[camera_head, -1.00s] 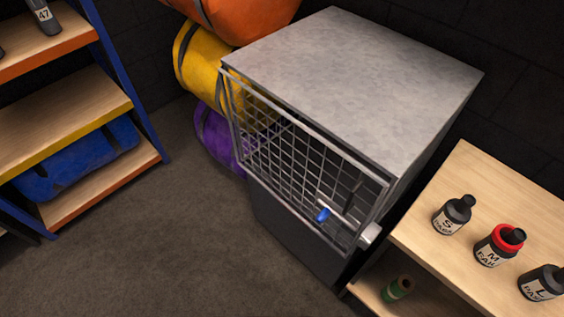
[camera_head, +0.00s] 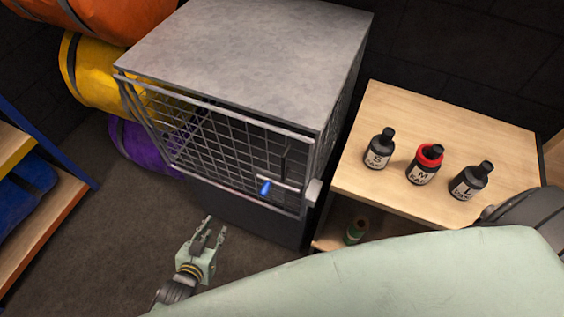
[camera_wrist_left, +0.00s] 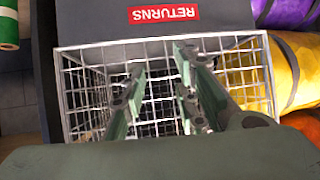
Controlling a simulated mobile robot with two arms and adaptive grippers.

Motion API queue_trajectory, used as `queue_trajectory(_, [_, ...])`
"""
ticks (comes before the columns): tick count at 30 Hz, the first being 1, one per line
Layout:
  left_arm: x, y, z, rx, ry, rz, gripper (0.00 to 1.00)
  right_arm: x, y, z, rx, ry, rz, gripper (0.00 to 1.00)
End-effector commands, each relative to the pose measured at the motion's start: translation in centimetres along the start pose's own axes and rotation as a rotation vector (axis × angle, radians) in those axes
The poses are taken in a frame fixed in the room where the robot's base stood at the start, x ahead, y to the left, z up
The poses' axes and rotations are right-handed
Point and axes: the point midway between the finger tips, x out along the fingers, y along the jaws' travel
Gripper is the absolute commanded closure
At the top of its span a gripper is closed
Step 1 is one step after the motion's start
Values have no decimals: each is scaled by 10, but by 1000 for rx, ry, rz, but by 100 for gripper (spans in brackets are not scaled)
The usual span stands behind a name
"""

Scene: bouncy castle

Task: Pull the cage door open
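The cage (camera_head: 245,45) has a grey top and a wire mesh front door (camera_head: 215,140). A handle with a blue grip (camera_head: 265,187) sits at the door's lower right, near a pale block (camera_head: 313,191) at the corner. I cannot tell whether the door is fully closed. My left gripper (camera_head: 214,228) is open and empty, in front of and below the door, left of the handle and apart from it. In the left wrist view, its two spread fingers (camera_wrist_left: 162,62) appear over the mesh (camera_wrist_left: 250,75), with a red RETURNS label (camera_wrist_left: 164,13) beyond. My right gripper is out of view.
A wooden shelf (camera_head: 405,115) with several dark bottles, one red-collared (camera_head: 426,163), stands right of the cage. A green roll (camera_head: 355,231) lies on its lower level. Yellow (camera_head: 95,75) and purple (camera_head: 135,145) bags are stacked left. The floor in front is clear.

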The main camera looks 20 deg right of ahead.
Motion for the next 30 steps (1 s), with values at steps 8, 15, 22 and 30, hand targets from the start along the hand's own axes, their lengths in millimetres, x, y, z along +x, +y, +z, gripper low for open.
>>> queue_trajectory(8, [-65, 105, -204, 73, 428, 281, 72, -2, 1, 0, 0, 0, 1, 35])
queue_trajectory(15, [-107, 143, -255, 69, 549, 388, 72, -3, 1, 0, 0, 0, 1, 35])
queue_trajectory(22, [-87, 155, -274, 69, 556, 391, 72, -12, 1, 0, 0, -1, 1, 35])
queue_trajectory(30, [-56, 169, -292, 69, 554, 389, 72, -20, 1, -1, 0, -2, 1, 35])
